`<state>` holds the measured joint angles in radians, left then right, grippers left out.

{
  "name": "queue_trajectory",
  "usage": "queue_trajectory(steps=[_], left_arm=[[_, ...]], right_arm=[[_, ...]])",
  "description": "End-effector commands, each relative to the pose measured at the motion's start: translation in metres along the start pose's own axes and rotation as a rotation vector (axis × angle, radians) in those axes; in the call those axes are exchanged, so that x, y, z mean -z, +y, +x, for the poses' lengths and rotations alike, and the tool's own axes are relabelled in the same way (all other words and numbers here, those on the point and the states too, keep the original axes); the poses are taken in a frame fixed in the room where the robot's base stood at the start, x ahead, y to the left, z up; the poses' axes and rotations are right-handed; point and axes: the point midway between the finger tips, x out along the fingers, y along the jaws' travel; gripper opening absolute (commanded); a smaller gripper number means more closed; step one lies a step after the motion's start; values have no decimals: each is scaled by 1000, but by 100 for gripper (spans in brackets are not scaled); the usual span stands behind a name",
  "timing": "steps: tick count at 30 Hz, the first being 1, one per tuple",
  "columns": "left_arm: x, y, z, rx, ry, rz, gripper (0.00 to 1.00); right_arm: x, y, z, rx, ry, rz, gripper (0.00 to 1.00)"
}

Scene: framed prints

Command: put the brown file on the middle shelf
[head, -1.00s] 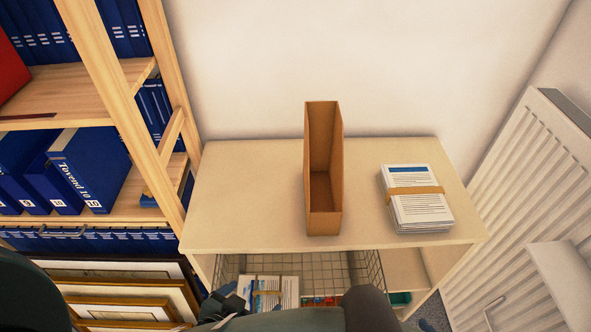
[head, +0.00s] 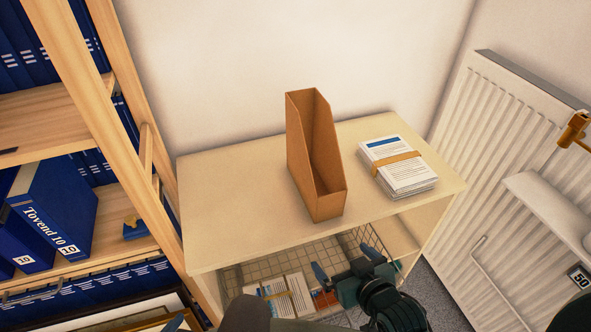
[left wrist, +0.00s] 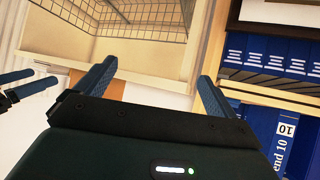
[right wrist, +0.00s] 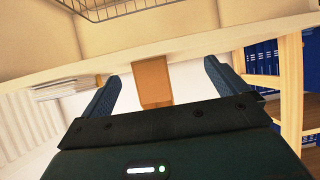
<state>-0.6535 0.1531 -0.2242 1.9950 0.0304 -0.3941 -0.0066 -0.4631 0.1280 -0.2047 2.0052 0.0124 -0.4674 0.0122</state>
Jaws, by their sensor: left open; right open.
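The brown file (head: 315,165) is a tall open magazine holder. It stands upright on the pale cabinet top (head: 225,195). It also shows in the right wrist view (right wrist: 153,80), and a part shows behind a finger in the left wrist view (left wrist: 112,92). My right gripper (head: 346,264) is open and empty, in front of and below the cabinet top's front edge. My left gripper (left wrist: 157,74) is open and empty; its fingers are not clear in the head view. The wooden shelf unit (head: 95,60) stands at the left with several levels; I cannot tell which is the middle one.
A banded paper stack (head: 398,167) lies right of the file. A wire basket (head: 262,255) with papers sits under the cabinet top. Blue binders (head: 60,205) fill much of the shelf. A radiator (head: 490,150) stands at the right. The cabinet top is clear left of the file.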

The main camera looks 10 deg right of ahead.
Motion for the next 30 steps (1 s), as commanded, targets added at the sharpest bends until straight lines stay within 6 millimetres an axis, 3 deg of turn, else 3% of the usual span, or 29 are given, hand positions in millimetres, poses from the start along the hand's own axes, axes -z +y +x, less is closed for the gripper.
queue_trajectory(steps=[1, 5, 9, 12, 15, 20, 30], left_arm=[[-12, 2, 12, -8, 16, -4, 94], [-19, 8, 23, -31, 57, -20, 94], [-23, 14, 33, -54, 101, -36, 94], [-23, 17, 35, -66, 122, -44, 94], [-21, 18, 35, -73, 134, -48, 94], [-18, 19, 33, -75, 138, -50, 94], [-17, 19, 32, -73, 136, -46, 94]], right_arm=[[18, 6, 21, -9, 65, -1, 98], [87, 18, 43, -27, 221, 3, 98], [158, 27, 46, -37, 385, 6, 98], [193, 29, 39, -40, 463, 8, 98], [212, 30, 32, -41, 503, 9, 98], [222, 31, 31, -41, 514, 10, 98], [250, 33, 82, -41, 513, 9, 98]])
